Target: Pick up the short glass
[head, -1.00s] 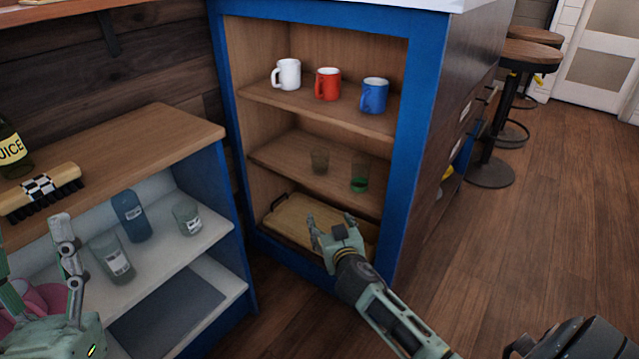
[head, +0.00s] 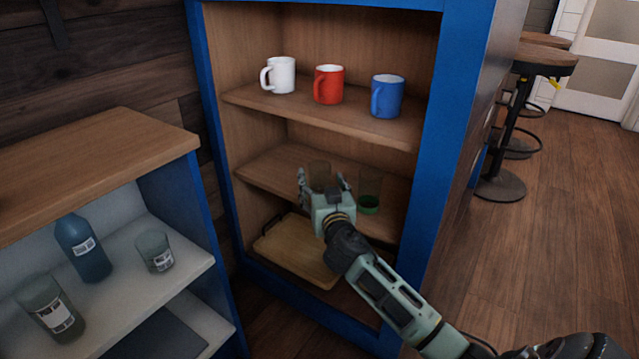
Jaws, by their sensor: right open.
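The short glass (head: 319,172) stands on the middle shelf of the blue-framed cabinet, partly hidden behind my right gripper. My right gripper (head: 323,182) is open in front of it, with one finger to the left of the glass and one to the right in the picture. I cannot tell whether the fingers reach around it or touch it. A taller glass with a green base (head: 369,192) stands just right of the gripper on the same shelf. My left gripper is out of view.
White (head: 281,75), red (head: 329,84) and blue (head: 388,96) mugs stand on the shelf above. A wooden tray (head: 295,250) lies on the shelf below. The blue cabinet frame (head: 440,150) borders the opening on the right. A blue bottle (head: 83,249) and glass jars stand on the left unit.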

